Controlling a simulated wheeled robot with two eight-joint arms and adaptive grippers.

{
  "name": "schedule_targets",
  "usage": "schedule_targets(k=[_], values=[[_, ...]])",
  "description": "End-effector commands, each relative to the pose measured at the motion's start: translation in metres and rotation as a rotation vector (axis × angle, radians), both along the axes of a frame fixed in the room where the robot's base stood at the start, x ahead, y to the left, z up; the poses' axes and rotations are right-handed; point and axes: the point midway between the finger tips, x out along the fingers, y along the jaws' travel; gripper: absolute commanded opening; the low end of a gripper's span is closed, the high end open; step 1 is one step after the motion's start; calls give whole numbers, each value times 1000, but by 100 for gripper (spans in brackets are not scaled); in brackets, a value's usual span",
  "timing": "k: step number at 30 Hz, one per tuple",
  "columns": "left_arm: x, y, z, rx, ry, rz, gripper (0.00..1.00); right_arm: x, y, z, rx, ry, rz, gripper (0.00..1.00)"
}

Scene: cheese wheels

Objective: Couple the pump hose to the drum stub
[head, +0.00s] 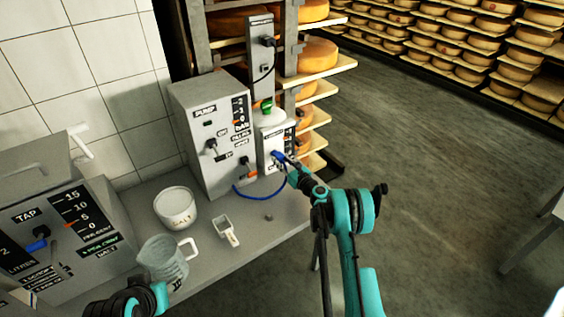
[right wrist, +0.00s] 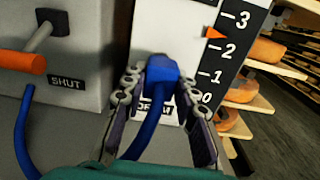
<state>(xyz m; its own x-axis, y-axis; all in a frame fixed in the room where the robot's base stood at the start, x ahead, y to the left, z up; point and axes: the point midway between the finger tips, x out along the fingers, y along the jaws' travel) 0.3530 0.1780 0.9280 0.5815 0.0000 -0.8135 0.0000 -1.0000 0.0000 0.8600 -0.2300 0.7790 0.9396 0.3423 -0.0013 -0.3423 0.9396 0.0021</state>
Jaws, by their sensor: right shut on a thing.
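The blue pump hose (head: 258,199) runs from the low front of the grey pump box (head: 187,112) in a loop to my right gripper (head: 281,160). In the right wrist view my right gripper (right wrist: 162,98) is shut on the hose's blue end piece (right wrist: 162,70). The end piece is against or just in front of the white drum unit's face (right wrist: 175,30), over a partly covered label. The stub is hidden behind it, so I cannot tell whether they are joined. The drum unit (head: 263,138) has a scale with an orange pointer.
An orange-tipped lever (right wrist: 22,60) beside a SHUT label is on the pump. A salt tub (head: 176,208), a scoop (head: 228,232) and a clear jug (head: 160,262) stand on the bench (head: 275,225). The tap unit (head: 60,235) is at left. Cheese shelves (head: 325,66) rise behind.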

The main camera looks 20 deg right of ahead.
Motion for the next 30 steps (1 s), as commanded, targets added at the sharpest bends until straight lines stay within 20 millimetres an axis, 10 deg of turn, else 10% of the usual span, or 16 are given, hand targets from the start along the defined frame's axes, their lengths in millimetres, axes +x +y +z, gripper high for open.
schedule_targets(k=[2, 3, 5, 17, 30], values=[[0, 0, 0, 0, 0, 0, 40, 2, 1, 0, 0, 0, 0, 0], [0, 0, 0, 0, 0, 0, 40, 1, 1, 0, 0, 0, 0, 39], [0, 0, 0, 0, 0, 0, 40, 1, 1, 0, 0, 0, 0, 52], [0, 0, 0, 0, 0, 0, 40, -5, -3, 0, 0, 0, -1, 52], [0, 0, 0, 0, 0, 0, 40, -88, -33, 0, 0, 0, -2, 52]])
